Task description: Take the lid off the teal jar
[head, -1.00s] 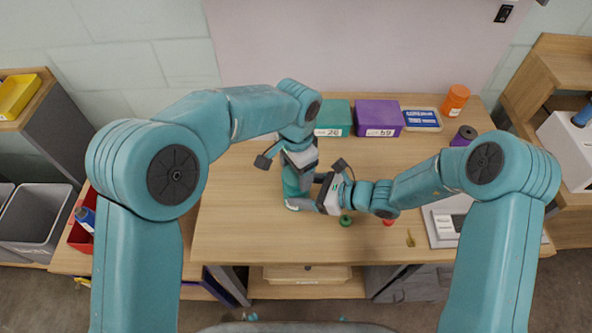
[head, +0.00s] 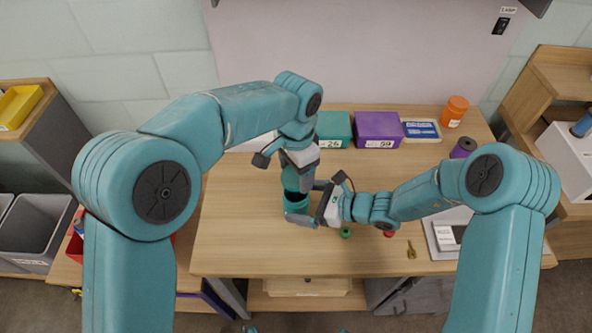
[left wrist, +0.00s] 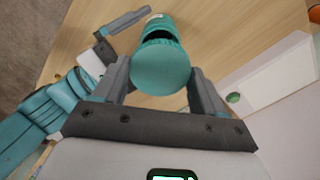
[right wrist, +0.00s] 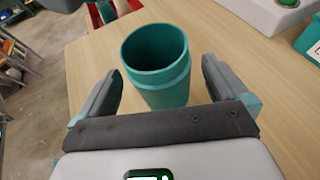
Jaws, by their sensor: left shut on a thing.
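The teal jar (head: 296,203) stands upright on the wooden table, and its open, dark mouth shows in the right wrist view (right wrist: 157,48). The teal lid (head: 290,178) is off the jar, just above it. In the left wrist view the lid (left wrist: 160,68) is a round disc between the fingers, with the jar behind it. My left gripper (head: 298,178) is shut on the lid. My right gripper (right wrist: 160,80) is around the jar from the right side, its fingers apart with gaps showing on both sides of the wall.
A teal box (head: 333,130), a purple box (head: 378,129), a blue-and-white case (head: 421,130) and an orange bottle (head: 455,112) line the table's back. A green piece (head: 346,232), a red piece (head: 389,233) and a brass-coloured piece (head: 411,251) lie in front of my right arm. The table's left front is clear.

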